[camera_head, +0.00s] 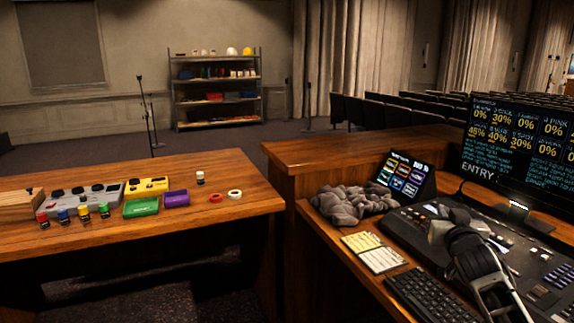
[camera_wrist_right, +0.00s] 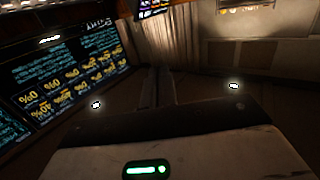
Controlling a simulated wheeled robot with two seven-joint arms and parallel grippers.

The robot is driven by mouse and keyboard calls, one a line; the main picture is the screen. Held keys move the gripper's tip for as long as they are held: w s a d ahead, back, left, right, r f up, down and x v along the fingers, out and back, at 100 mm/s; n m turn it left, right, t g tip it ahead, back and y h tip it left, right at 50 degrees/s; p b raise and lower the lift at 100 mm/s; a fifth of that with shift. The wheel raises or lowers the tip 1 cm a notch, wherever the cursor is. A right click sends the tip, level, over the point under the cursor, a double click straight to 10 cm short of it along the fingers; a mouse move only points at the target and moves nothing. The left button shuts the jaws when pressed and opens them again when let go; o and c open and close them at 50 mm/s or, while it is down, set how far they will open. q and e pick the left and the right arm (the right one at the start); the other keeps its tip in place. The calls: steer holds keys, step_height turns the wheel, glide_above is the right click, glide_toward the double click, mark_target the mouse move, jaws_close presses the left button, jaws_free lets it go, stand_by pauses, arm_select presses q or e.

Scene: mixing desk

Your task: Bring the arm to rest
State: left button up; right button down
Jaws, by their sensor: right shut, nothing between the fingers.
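My right arm comes in from the lower right of the head view, above the mixing console (camera_head: 540,262). Its gripper (camera_head: 447,226) is over the console, in front of the large monitor (camera_head: 522,135). The gripper is shut, with nothing seen in it. The right wrist view shows a pale housing with a green light (camera_wrist_right: 147,169) and the lit monitor (camera_wrist_right: 70,80) at left; the fingertips are not clear there. My left gripper is not in view.
A keyboard (camera_head: 433,292), note cards (camera_head: 374,252), a grey crumpled heap (camera_head: 352,204) and a small tablet (camera_head: 405,178) lie around the console. The left wooden desk (camera_head: 100,245) bears pedals, small bottles and tape rolls. Its front right part is clear.

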steer(key=s+a+f+n+g+y, duration=0.25)
steer(key=s+a+f, duration=0.4)
steer(key=f, duration=0.35)
steer(key=s+a+f+n+g+y, duration=0.1)
steer(key=s+a+f+n+y, duration=0.15)
steer(key=s+a+f, duration=0.5)
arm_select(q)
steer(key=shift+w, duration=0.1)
arm_select(e)
steer(key=s+a+f+g, duration=0.1)
steer(key=s+a+f, duration=0.1)
steer(key=s, duration=0.6)
steer(key=s+a+f+g+y, duration=0.1)
steer(key=s+a+f, duration=0.2)
steer(key=s, duration=0.5)
steer(key=s+a+f+g, duration=0.1)
steer(key=s+a+f, duration=0.1)
steer(key=s+f, duration=0.3)
steer(key=s, duration=0.3)
steer(key=shift+a+y, duration=0.3)
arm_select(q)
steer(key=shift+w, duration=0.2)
arm_select(e)
steer(key=shift+f, duration=0.1)
